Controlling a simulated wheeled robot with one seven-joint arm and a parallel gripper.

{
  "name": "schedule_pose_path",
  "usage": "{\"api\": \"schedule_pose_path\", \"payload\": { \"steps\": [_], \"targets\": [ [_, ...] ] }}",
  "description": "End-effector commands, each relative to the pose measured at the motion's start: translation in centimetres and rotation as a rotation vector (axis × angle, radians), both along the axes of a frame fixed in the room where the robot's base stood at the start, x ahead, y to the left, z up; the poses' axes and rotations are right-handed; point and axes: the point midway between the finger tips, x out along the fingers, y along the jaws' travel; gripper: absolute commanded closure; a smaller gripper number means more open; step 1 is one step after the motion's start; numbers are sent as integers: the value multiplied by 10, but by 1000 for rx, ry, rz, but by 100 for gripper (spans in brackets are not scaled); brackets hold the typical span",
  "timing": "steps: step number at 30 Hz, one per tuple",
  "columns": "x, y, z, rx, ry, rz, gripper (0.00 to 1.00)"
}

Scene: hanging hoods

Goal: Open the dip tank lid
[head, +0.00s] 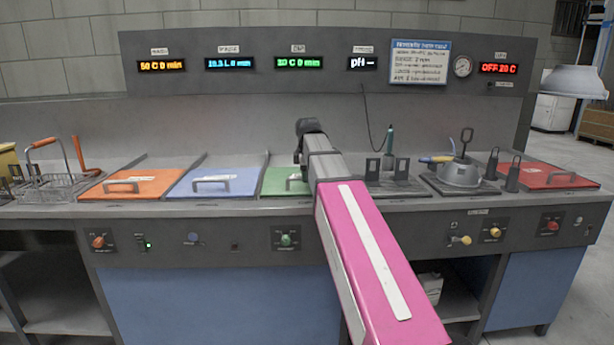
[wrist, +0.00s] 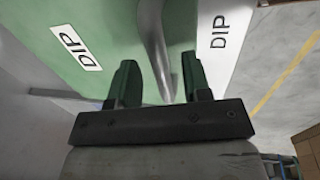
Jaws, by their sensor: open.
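The dip tank lid is the green lid (head: 278,182) in the middle of the counter in the head view, lying flat. The green lid also fills much of the wrist view (wrist: 85,25), with a white DIP label (wrist: 80,47) on it. Its grey bar handle (wrist: 152,35) runs down between the two fingers of my gripper (wrist: 158,62). My gripper is open, with one finger on each side of the handle. I cannot tell whether either finger touches it. In the head view my arm covers the right part of the lid and hides the fingers.
A blue lid (head: 215,182) and an orange lid (head: 133,184) lie to the left, with a wire basket (head: 55,187) beyond. Right of my arm are a dark stand (head: 390,180), a grey domed piece (head: 459,175) and a red lid (head: 549,176). A display panel (head: 220,45) stands behind.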

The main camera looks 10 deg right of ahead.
Motion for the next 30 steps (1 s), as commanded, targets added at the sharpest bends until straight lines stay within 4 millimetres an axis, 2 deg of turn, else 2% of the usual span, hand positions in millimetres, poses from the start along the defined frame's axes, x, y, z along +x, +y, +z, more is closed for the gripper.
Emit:
{"api": "schedule_pose_path", "payload": {
  "steps": [11, 15, 23, 26, 30],
  "targets": [
    [1, 0, -4, 0, -1, 0, 56],
    [1, 0, -4, 0, 0, 0, 100],
    [6, -1, -4, 0, 0, 0, 100],
    [18, -2, -4, 0, 0, 0, 100],
    [49, -5, -3, 0, 1, 0, 100]
  ]
}}
